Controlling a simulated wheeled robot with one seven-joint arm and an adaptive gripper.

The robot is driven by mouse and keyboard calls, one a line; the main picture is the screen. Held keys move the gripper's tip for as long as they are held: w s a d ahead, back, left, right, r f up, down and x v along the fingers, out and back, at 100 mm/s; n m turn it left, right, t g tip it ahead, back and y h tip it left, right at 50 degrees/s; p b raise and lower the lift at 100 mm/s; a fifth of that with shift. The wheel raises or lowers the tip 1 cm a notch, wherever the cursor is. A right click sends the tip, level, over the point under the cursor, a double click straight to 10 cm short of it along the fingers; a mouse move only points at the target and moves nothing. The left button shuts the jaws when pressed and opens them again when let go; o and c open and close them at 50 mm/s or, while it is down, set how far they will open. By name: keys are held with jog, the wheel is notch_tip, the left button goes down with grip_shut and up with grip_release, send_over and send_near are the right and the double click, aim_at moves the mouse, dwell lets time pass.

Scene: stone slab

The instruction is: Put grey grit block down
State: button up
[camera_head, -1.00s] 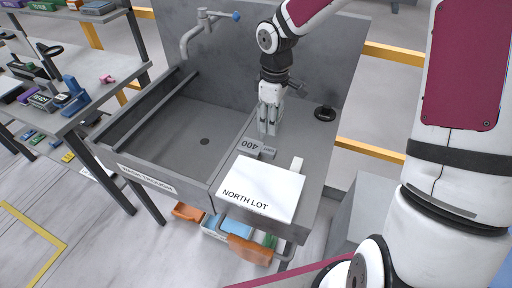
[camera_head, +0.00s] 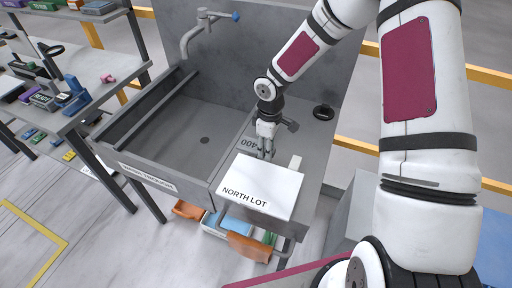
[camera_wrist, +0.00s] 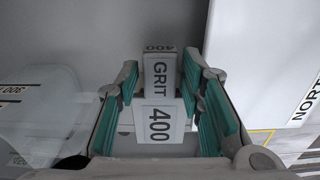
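The grey grit block (camera_head: 250,142) sits on the grey slab, just behind the white NORTH LOT sheet. In the wrist view the block (camera_wrist: 158,122) shows pale faces marked GRIT and 400. My gripper (camera_head: 267,153) points down at the block's right part in the head view. In the wrist view my gripper (camera_wrist: 160,85) has its teal-padded fingers on either side of the block. Narrow gaps seem to show between pads and block, so it looks open. The block's underside is hidden.
The white NORTH LOT sheet (camera_head: 262,187) lies close in front of the gripper. A sink basin (camera_head: 190,125) with a tap (camera_head: 197,35) is to the left. A dark round object (camera_head: 324,112) is at the right. Bins (camera_head: 250,247) stand below.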

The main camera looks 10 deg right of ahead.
grip_shut()
dwell(0.3)
